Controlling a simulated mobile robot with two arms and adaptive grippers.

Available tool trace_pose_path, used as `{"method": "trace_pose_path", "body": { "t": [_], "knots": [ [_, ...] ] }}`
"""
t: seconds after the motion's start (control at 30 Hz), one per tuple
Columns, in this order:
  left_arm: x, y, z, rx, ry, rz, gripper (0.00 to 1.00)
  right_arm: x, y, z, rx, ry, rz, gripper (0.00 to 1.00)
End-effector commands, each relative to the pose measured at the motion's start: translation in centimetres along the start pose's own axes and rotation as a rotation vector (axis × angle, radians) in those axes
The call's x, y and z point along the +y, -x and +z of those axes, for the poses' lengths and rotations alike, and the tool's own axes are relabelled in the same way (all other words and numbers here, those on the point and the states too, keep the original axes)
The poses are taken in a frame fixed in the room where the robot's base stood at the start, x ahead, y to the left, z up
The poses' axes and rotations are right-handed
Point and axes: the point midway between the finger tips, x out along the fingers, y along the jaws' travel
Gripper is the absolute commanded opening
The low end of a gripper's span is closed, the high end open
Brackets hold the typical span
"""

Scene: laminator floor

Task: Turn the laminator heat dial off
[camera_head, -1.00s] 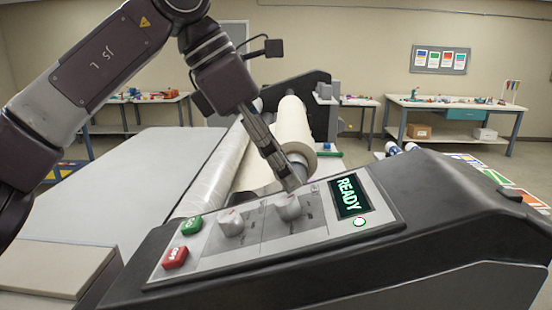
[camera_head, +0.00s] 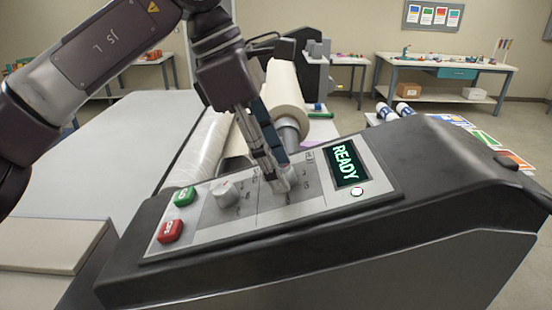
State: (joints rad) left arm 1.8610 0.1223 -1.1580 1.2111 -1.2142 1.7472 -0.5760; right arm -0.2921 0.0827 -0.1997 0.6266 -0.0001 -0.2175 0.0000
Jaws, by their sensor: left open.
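The laminator's control panel (camera_head: 300,205) slopes toward me with a lit green READY display (camera_head: 345,163). The left dial (camera_head: 228,193) is in clear view. The right dial (camera_head: 279,184) is partly hidden by my left gripper (camera_head: 276,176), whose fingers point down at it. The gripper is open, with its fingertips at the dial; I cannot tell whether they touch it. The dial labels are too small to read, so I cannot tell which is the heat dial. My right gripper is not in view.
A green button (camera_head: 185,196) and a red button (camera_head: 170,231) are at the panel's left end. A film roll (camera_head: 283,100) stands behind the panel. A grey table (camera_head: 130,140) lies to the left. Workbenches (camera_head: 445,67) stand at the back.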

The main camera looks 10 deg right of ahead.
Motion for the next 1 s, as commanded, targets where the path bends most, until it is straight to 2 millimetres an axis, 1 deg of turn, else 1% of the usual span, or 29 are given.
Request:
{"method": "trace_pose_path", "body": {
  "t": [0.03,0.17,0.4,0.53,0.77,1.0],
  "knots": [
    [0.0,0.0,0.0,0.000,0.000,0.000,0.44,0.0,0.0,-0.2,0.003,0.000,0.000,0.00],
    [0.0,0.0,0.0,0.000,0.001,0.000,0.44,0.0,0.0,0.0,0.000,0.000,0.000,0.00],
    [0.0,0.0,0.0,0.000,0.001,0.000,0.18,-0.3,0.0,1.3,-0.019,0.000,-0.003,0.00],
    [0.0,0.0,0.0,0.000,0.001,0.000,0.04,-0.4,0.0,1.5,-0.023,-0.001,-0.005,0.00],
    [0.0,0.0,0.0,0.000,0.018,0.001,0.03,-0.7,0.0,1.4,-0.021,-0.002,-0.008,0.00],
    [0.0,0.0,0.0,0.000,0.119,0.006,0.03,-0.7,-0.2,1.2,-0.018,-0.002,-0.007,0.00]
  ]
}}
